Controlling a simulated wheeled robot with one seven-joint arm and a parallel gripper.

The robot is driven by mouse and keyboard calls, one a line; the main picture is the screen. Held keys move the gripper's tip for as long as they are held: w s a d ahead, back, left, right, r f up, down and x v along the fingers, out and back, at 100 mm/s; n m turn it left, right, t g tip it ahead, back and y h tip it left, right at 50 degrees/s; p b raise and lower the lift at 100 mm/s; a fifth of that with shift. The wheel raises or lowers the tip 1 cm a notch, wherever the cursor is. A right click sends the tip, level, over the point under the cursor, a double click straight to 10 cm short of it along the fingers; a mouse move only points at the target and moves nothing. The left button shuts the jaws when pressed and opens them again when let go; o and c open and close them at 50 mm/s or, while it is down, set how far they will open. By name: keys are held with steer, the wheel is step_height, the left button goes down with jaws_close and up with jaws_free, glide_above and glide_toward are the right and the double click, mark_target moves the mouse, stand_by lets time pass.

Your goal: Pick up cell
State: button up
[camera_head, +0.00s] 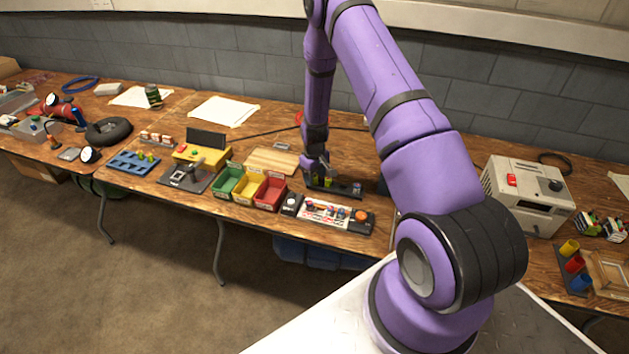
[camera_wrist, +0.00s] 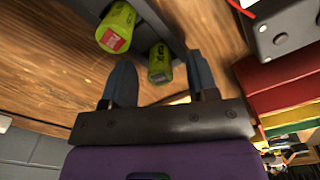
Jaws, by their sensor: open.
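Two lime-green cells with dark lettering show in the wrist view. One cell (camera_wrist: 117,27) has a red end label and is at the upper left, outside my fingers. The other cell (camera_wrist: 160,64) appears between the two fingertips of my open gripper (camera_wrist: 161,68), with a gap on each side. Both cells are at a dark charger block (camera_wrist: 172,18); how deep they sit in it is hidden. In the head view my gripper (camera_head: 318,166) is low over the black charger (camera_head: 345,190), and a bit of green shows just below it.
Red (camera_head: 270,193), yellow (camera_head: 248,187) and green (camera_head: 228,180) bins stand left of the charger. A panel with knobs (camera_head: 328,213) lies in front of it. A wooden board (camera_head: 272,160) lies behind the bins. A beige box device (camera_head: 527,195) stands at the right.

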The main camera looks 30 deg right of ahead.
steer(key=shift+f, duration=0.3)
jaws_close()
